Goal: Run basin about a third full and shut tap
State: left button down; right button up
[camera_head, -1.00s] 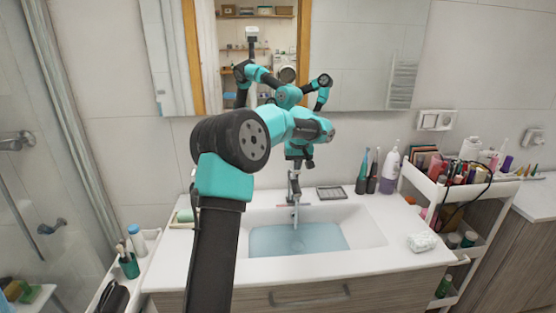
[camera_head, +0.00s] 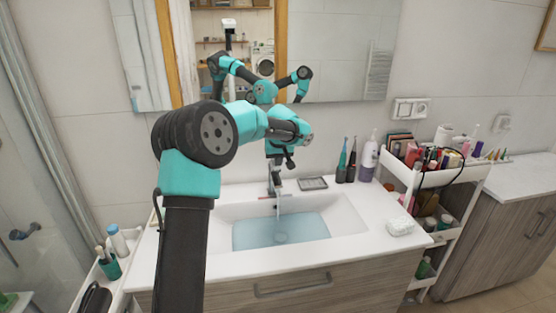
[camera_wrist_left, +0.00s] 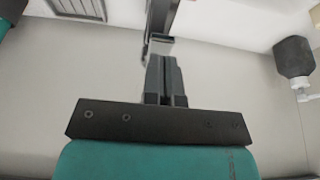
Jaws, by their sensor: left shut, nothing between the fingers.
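The white basin (camera_head: 347,217) is set in the countertop and holds bluish water (camera_head: 255,232) over its bottom. The tap (camera_head: 278,188) stands at the basin's back edge, and a thin stream (camera_head: 279,213) falls from it into the water. My left gripper (camera_head: 274,178) reaches down over the tap and hides much of it. In the left wrist view my left gripper (camera_wrist_left: 163,62) is shut and empty, with its tips close to the tap's grey metal (camera_wrist_left: 160,20). I cannot tell whether they touch it. My right gripper is not in view.
A dark soap dish (camera_head: 313,183), toothbrushes (camera_head: 346,160) and a lilac bottle (camera_head: 369,157) stand right of the tap. A white soap-like block (camera_head: 400,227) lies at front right. A laden cart (camera_head: 440,178) stands on the right, with a green cup (camera_head: 109,266) at left. The mirror reflects my arms.

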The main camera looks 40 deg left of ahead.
pick_arm(q)
notch_tip(320, 180, up, 3)
jog(key=shift+w+a+f, duration=0.1)
jog(key=shift+w+a, duration=0.05)
jog(key=v, duration=0.9)
jog(key=shift+s+d+r, duration=0.2)
jog(key=shift+s+d, duration=0.15)
jog(key=shift+d, duration=0.1)
jog(key=shift+w+a+r+g+h, duration=0.25)
jog(key=shift+w+a, duration=0.25)
jog(key=shift+a, duration=0.05)
jog(key=shift+w+a+r+g+h, duration=0.2)
jog(key=shift+w+a+g+h, duration=0.05)
jog(key=shift+w+a, duration=0.3)
jog(key=x, duration=0.8)
jog(key=s+x, duration=0.1)
jog(key=x, duration=0.4)
jog(key=shift+d+f, duration=0.2)
jog(key=shift+d, duration=0.15)
jog(key=shift+f, duration=0.35)
